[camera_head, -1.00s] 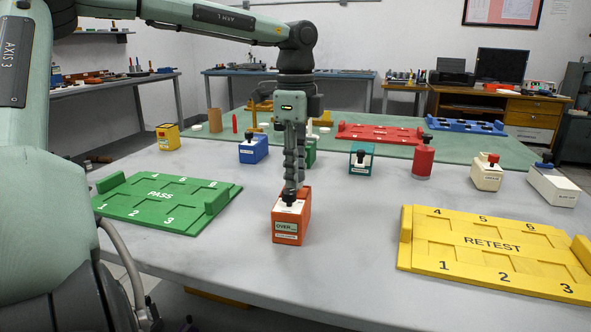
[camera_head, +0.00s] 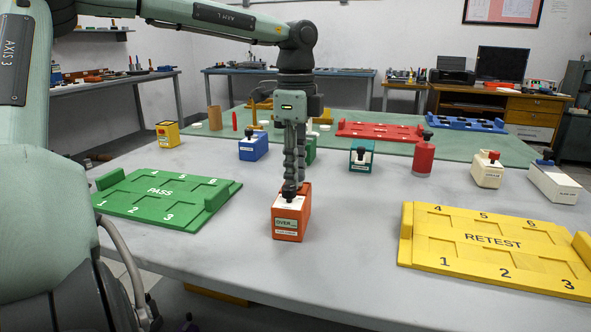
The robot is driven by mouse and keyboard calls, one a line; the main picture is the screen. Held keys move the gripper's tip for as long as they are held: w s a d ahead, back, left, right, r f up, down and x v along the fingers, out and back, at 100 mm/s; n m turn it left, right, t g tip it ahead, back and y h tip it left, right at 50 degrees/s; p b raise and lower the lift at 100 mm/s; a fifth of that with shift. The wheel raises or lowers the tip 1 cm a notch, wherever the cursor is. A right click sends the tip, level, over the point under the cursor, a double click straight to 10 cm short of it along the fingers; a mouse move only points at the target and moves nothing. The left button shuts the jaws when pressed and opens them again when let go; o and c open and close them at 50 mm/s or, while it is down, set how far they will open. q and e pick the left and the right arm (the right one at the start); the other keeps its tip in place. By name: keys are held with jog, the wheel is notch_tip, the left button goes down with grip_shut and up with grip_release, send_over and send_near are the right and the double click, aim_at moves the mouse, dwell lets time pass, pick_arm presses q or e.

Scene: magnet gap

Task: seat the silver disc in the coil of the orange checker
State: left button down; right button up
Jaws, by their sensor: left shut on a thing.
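The orange checker (camera_head: 291,223) stands upright on the grey table, in the middle of the view. It has a pale top, a small display reading "OVER" and a label on its front. My left gripper (camera_head: 291,187) points straight down over it, with its fingers shut on the black knob (camera_head: 289,196) at the top. The fingers hide part of the checker's top. I cannot make out a silver disc or the coil. My right gripper is not in view.
A green PASS tray (camera_head: 160,212) lies left and a yellow RETEST tray (camera_head: 470,262) right. Behind are a blue box (camera_head: 254,148), a teal box (camera_head: 374,158) and a red cylinder (camera_head: 423,160). Red (camera_head: 380,133) and blue (camera_head: 465,125) trays lie farther back. The table beside the checker is clear.

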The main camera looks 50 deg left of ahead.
pick_arm(q)
jog(key=shift+f, duration=0.2)
dwell(0.5)
jog(key=c, duration=1.2)
grip_release()
jog(key=shift+c, duration=0.5)
jog(key=c, duration=0.4)
jog(key=shift+r, duration=0.1)
jog(key=shift+r+p, duration=1.25)
jog(key=shift+r, duration=0.95)
jog(key=shift+o, duration=0.4)
